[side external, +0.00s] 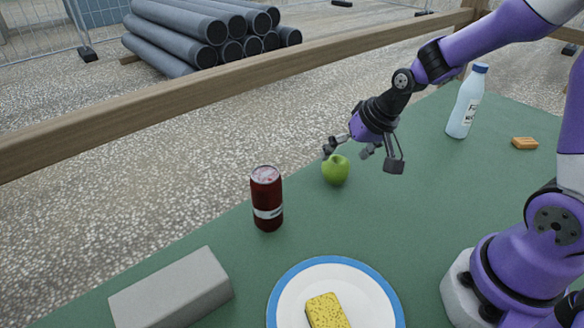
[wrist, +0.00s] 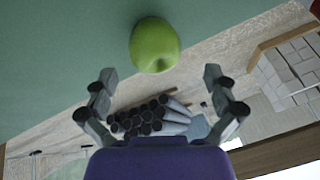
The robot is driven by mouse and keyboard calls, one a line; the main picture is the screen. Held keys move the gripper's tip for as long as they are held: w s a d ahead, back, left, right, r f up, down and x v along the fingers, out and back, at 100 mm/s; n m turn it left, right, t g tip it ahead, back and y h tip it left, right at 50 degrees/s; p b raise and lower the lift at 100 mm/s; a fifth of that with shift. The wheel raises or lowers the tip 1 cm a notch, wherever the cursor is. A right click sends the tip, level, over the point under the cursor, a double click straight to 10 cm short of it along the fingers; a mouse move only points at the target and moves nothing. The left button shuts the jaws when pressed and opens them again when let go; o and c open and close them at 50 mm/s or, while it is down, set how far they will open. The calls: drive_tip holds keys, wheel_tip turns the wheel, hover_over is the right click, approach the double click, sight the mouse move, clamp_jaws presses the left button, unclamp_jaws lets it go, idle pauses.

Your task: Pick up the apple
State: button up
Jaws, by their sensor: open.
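A green apple (side external: 336,170) sits on the green table near its far edge. It also shows in the wrist view (wrist: 154,45), at the top centre, beyond the fingertips and roughly centred between them. My gripper (side external: 362,157) is above the table, tilted, just to the upper right of the apple in the side view. Its fingers are spread apart and nothing is between them. In the wrist view my gripper (wrist: 159,82) also shows open and empty. I cannot tell whether the left finger touches the apple in the side view.
A dark red can (side external: 267,200) stands left of the apple. A blue-rimmed plate (side external: 375,297) with a yellow sponge (side external: 326,311), a grey block (side external: 172,290), a bottle (side external: 467,102) and a small orange-brown item (side external: 525,143) are also on the table (side external: 440,200). A wooden rail (side external: 200,91) runs behind.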

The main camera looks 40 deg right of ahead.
sight(342, 162)
drive_tip(key=shift+d+x, duration=0.15)
drive_tip(key=shift+x, duration=1.15)
drive_tip(key=shift+d+x, duration=0.15)
drive_tip(key=shift+x, duration=1.2)
drive_tip(key=shift+s+f, duration=0.1)
drive_tip(key=shift+s, duration=0.05)
drive_tip(key=c, duration=1.3)
